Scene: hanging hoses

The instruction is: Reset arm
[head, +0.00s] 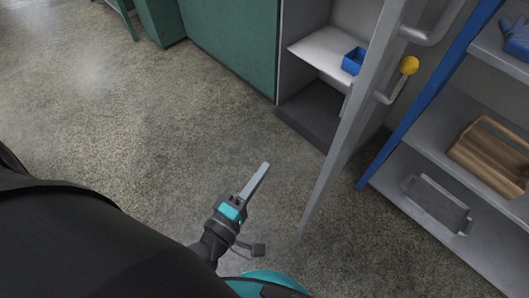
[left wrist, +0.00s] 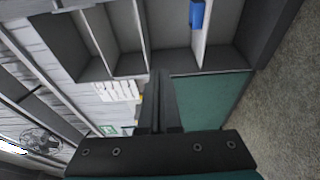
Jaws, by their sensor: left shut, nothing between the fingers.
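My left gripper (head: 263,172) is in the lower middle of the head view, over bare floor and left of an open grey cabinet door. Its fingers are together and nothing is between them. In the left wrist view the closed fingers (left wrist: 161,98) point toward the cabinet shelves and the green panel, with clear space around them. My right gripper is not in either view.
The open grey door (head: 350,120), with a yellow knob (head: 409,65), stands right of my gripper. A blue bin (head: 353,61) sits on a cabinet shelf. A blue-posted rack holds a wooden crate (head: 490,152) and a grey tray (head: 436,205). Floor to the left is clear.

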